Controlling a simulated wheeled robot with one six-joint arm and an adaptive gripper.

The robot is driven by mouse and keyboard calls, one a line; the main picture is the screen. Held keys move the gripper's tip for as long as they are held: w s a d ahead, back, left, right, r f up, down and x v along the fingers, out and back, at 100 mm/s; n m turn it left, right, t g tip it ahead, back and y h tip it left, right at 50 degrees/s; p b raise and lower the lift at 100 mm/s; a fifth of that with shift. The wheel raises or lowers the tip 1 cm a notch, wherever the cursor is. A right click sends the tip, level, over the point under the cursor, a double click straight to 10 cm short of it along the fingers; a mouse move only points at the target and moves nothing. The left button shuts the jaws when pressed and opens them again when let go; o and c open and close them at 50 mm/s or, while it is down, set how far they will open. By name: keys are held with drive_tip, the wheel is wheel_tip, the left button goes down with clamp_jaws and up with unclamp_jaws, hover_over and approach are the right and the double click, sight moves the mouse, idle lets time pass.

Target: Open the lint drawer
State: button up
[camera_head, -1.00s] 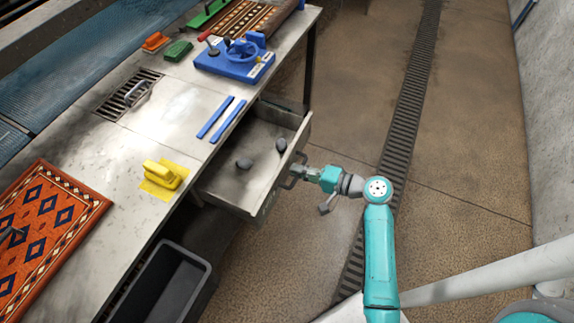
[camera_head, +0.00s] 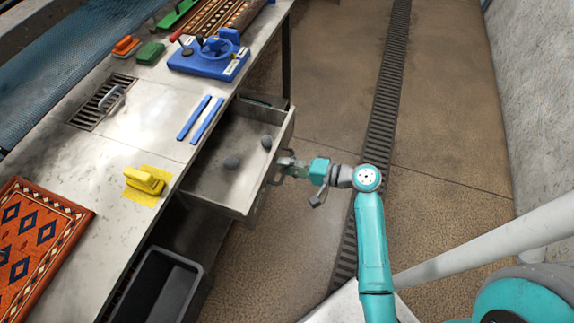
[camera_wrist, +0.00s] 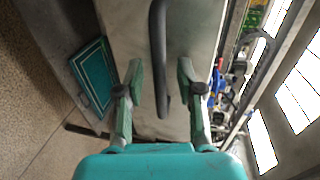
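The metal lint drawer (camera_head: 217,190) stands pulled out from under the steel bench in the head view. My gripper (camera_head: 285,165) is at the handle, outside the drawer front. In the wrist view my gripper (camera_wrist: 159,72) is open, its two fingers on either side of the handle with a gap visible on each side.
A dark bin (camera_head: 168,285) stands below the bench. The floor right of the drawer is clear, with a drain grate (camera_head: 380,130).

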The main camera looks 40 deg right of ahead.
drive_tip(key=v, duration=1.2)
drive_tip(key=shift+a+f, duration=0.1)
idle(0.4)
drive_tip(key=s+a+f+m+g+h, duration=0.1)
drive_tip(key=s+a+f+h, duration=0.25)
drive_tip(key=a+f, duration=0.45)
drive_tip(key=s+a+f+n+g+h, duration=0.1)
drive_tip(key=s+a+f+h, duration=0.1)
drive_tip(key=s+a+h, duration=0.45)
drive_tip(key=s+r+n+t, duration=0.4)
drive_tip(key=s+r+n, duration=0.6)
drive_tip(key=s+r, duration=0.4)
wheel_tip(320, 180, up, 3)
drive_tip(key=shift+d+f+n+y, duration=0.2)
drive_tip(key=shift+n+y, duration=0.2)
